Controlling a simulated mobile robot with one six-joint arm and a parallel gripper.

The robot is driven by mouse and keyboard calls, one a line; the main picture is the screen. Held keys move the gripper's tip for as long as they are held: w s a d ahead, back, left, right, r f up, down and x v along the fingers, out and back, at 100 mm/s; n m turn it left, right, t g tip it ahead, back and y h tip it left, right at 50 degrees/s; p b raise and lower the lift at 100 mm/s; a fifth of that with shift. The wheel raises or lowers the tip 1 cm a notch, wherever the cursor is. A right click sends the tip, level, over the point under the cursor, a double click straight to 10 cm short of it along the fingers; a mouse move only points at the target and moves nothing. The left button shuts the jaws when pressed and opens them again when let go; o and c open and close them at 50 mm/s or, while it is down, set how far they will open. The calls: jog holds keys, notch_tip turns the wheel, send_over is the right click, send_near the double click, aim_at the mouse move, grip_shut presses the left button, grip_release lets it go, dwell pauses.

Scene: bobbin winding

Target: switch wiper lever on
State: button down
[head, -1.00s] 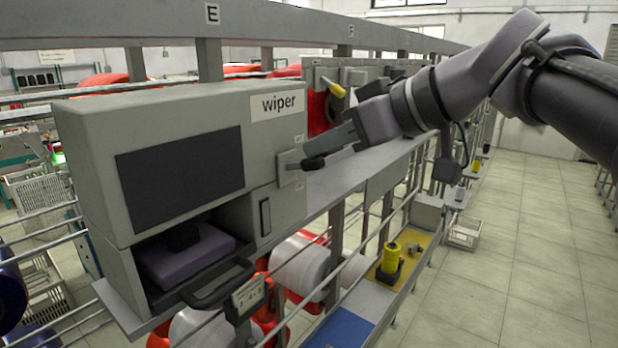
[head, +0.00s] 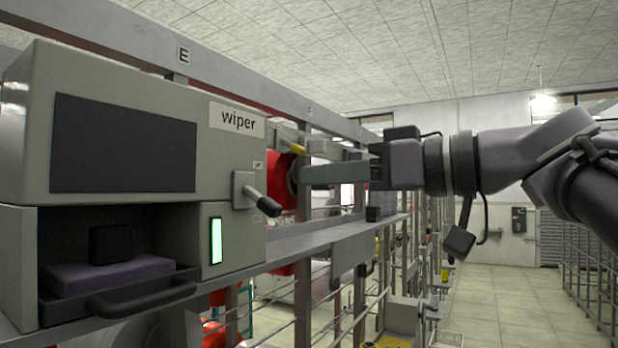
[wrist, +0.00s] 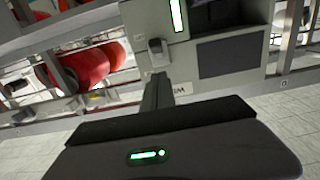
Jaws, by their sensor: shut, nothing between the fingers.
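The grey wiper box (head: 130,110) with its "wiper" label (head: 237,121) fills the left of the head view. Its lever (head: 262,200) sits on a pale plate on the right part of the front, black handle angled down to the right. A tall indicator (head: 215,240) below the lever glows green-white. My gripper (head: 304,174) is shut and empty, to the right of the lever and slightly higher, apart from it in the picture. In the wrist view the box appears upside down; the lever (wrist: 157,50) is just beyond my shut fingers (wrist: 157,90), and the indicator (wrist: 178,15) is lit.
An open bay in the box holds a purple block (head: 110,275) behind a dark handle (head: 140,300). A rail (head: 335,232) runs along the machine beside the box. Red bobbins (wrist: 85,65) show in the wrist view. The floor (head: 500,300) at right is clear.

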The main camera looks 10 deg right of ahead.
jog(key=b+v, duration=0.2)
jog(key=v, duration=1)
jog(key=shift+s+d, duration=0.15)
jog(key=shift+d, duration=0.1)
jog(key=shift+f, duration=0.1)
